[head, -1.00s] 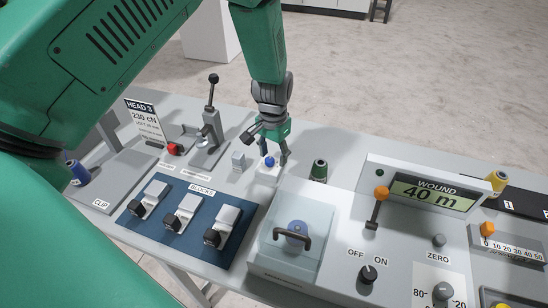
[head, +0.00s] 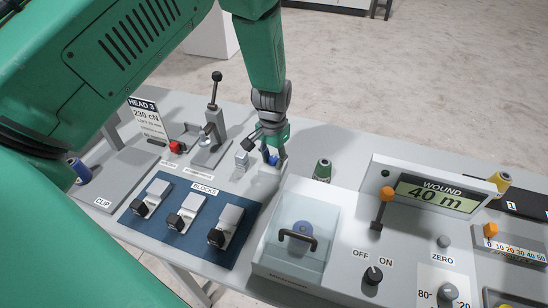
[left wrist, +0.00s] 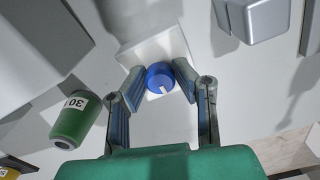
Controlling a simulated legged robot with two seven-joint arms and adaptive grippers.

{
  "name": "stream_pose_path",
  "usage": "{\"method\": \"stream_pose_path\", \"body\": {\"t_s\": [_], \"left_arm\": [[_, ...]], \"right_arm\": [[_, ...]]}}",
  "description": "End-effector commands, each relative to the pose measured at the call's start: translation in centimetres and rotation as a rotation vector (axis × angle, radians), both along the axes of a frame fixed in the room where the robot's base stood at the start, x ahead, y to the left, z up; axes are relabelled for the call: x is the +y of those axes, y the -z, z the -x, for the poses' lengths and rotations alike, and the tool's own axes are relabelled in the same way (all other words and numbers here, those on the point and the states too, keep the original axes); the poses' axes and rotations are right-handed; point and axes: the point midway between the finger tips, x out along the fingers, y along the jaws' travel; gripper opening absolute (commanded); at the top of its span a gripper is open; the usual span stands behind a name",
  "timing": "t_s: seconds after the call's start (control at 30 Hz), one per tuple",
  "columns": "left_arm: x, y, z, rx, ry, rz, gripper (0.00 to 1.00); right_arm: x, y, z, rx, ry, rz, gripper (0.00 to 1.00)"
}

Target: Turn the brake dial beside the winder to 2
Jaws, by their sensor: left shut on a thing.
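The blue dial (left wrist: 162,78) has a white pointer mark and sits on a pale square block (left wrist: 172,48). In the head view the dial (head: 271,159) is partly covered by my fingers. My left gripper (head: 272,156) reaches down over it. In the left wrist view the fingers (left wrist: 159,82) stand on both sides of the dial and are shut on it. The pointer mark slants to the lower right in that view. I cannot read any numbers around the dial. The clear-covered box (head: 296,232) with a dark handle stands in front of it. My right gripper is not in view.
A green spool (head: 322,170) stands close to the right of the gripper; it also shows in the left wrist view (left wrist: 72,120), marked 30. A grey block (head: 240,163) is close on the left. The blue BLOCKS board (head: 178,236) and a black OFF/ON knob (head: 372,276) lie nearer.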

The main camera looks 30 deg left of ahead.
Motion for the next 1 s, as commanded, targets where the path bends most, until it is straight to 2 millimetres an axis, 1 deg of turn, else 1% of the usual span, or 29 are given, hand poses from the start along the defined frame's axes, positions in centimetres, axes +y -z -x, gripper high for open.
{"method": "stream_pose_path", "body": {"t_s": [0.03,0.27,0.7,1.0], "left_arm": [[-0.2,-0.3,-0.3,-0.007,-0.011,0.001,0.0],[-0.1,-0.3,-0.4,-0.008,-0.13,-0.005,0.0],[0.0,-0.4,-0.5,-0.01,-0.495,-0.002,0.0],[0.1,-0.4,-0.6,-0.011,-0.681,-0.004,0.0]], "right_arm": [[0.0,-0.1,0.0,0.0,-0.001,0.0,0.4],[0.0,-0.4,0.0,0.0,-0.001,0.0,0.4],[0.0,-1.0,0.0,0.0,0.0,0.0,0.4],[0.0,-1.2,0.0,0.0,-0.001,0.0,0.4]]}}
